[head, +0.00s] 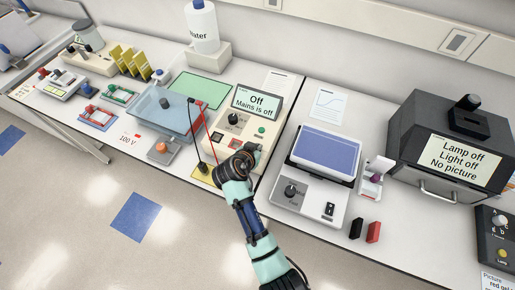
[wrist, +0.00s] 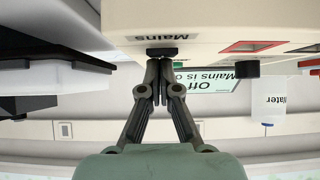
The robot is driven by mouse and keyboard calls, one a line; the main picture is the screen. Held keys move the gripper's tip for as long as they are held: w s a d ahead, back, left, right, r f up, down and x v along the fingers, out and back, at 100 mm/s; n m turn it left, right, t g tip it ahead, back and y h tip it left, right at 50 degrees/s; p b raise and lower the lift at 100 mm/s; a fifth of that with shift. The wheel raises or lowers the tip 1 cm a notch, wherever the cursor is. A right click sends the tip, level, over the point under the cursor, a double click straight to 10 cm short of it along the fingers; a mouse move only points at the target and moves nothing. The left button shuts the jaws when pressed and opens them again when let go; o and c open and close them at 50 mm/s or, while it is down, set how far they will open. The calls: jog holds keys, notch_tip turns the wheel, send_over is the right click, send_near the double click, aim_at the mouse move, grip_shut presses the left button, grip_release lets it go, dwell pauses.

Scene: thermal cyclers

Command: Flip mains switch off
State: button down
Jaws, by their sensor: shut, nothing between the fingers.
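The cream power supply (head: 216,140) stands on the bench, and its display (head: 257,103) reads "Off, Mains is off". In the wrist view, which is upside down, the black mains switch (wrist: 162,51) sits beside the label "Mains" (wrist: 166,37) on the cream front. My gripper (wrist: 158,80) is shut and empty, with its fingertips right at the switch. I cannot tell whether they touch it. In the head view my gripper (head: 250,152) is at the unit's front right corner and hides the switch.
A blue gel tank (head: 165,108) with red and black leads is left of the power supply. A white device with a blue top (head: 325,150) stands close on the right. The grey lamp box (head: 420,140) is farther right. The floor in front is open.

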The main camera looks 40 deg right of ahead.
jog(key=shift+w+d+r, duration=0.15)
jog(key=shift+w+d, duration=0.1)
jog(key=shift+d, duration=0.35)
jog(key=shift+r, duration=0.15)
jog(key=r+p, duration=0.3)
jog(key=r, duration=0.1)
jog(key=shift+w+d+r+p, duration=0.15)
jog(key=shift+d+r+p, duration=0.05)
jog(key=shift+r+p, duration=0.2)
jog(key=r+v, duration=0.1)
jog(key=v, duration=0.8)
jog(key=shift+d, duration=0.35)
jog(key=shift+w, duration=0.1)
